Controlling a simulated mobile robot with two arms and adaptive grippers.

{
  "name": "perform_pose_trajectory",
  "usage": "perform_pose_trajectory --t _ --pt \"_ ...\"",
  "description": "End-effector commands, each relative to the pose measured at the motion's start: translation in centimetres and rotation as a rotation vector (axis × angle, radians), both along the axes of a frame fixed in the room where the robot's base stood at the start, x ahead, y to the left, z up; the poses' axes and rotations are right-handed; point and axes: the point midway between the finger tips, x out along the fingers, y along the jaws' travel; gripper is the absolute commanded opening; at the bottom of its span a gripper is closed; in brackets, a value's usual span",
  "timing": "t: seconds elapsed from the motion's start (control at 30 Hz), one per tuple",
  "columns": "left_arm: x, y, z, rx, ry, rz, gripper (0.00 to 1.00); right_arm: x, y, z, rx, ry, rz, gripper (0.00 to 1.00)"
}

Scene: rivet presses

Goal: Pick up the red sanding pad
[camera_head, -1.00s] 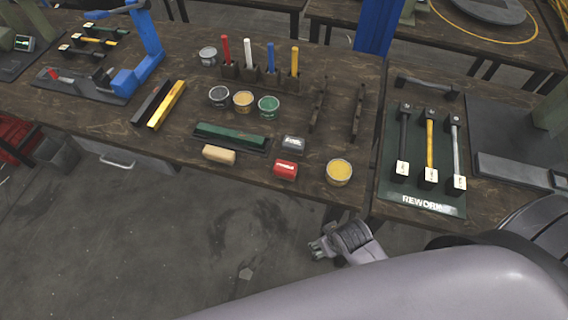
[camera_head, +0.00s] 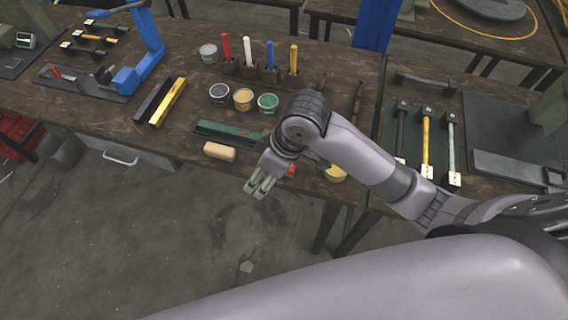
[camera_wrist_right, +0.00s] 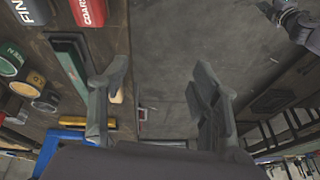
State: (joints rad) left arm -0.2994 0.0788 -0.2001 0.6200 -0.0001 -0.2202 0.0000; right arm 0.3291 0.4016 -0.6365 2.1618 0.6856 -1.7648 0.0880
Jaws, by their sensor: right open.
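The red sanding pad (camera_head: 291,169) lies near the front edge of the bench, mostly hidden behind my right wrist in the head view. In the right wrist view the red pad (camera_wrist_right: 88,12), lettered "COARSE", is at the upper left, cut by the frame edge. My right gripper (camera_head: 257,190) is open and empty. It hangs over the bench's front edge, to the left of the pad, not touching it. Its two fingers (camera_wrist_right: 160,95) show apart in the wrist view, with floor between them. What looks like my left gripper (camera_wrist_right: 282,14) shows small at the upper right; its jaws are unclear.
A grey "FINE" pad (camera_wrist_right: 30,11) lies beside the red one. A tan block (camera_head: 219,151), a green bar (camera_head: 215,131) and several round tins, one with green contents (camera_head: 268,102), are close by. Floor (camera_head: 150,230) in front of the bench is free.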

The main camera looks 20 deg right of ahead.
Motion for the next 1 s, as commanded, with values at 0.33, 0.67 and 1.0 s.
perform_pose_trajectory --t 0.33,0.67,1.0 --pt "0.0 0.3 0.0 0.003 0.000 0.002 0.40 4.9 -5.4 5.7 -0.267 0.094 0.137 0.57" --pt "-0.1 0.2 0.2 0.003 0.000 0.001 0.40 5.7 -7.6 6.4 -0.335 0.142 0.131 0.57" --pt "-0.1 0.1 1.0 0.001 0.001 -0.002 0.40 5.7 -7.6 -0.8 -0.334 0.141 0.129 0.57"
